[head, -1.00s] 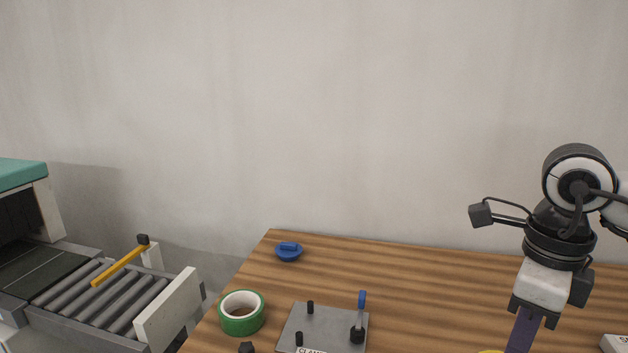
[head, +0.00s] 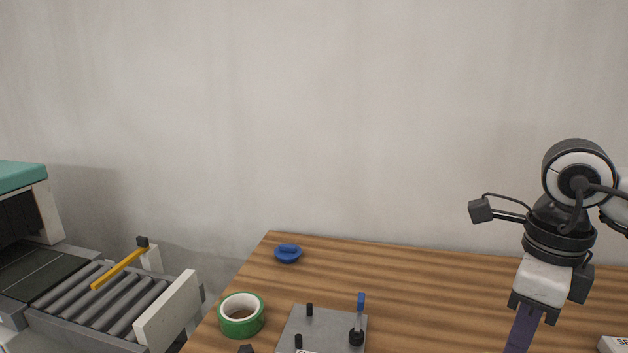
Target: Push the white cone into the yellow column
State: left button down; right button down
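My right gripper (head: 523,328) points down over the right part of the table at the bottom edge of the head view. The white cone and the yellow column are not visible now.
The wooden table (head: 430,285) holds a green tape roll (head: 240,316), a small blue object (head: 287,253) and a grey clamp plate (head: 325,325) with black pegs and a blue-handled lever. A roller conveyor (head: 105,295) stands left. The table's back middle is clear.

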notch_tip(320, 180, up, 6)
jog(key=p, duration=0.3)
jog(key=shift+p, duration=0.4)
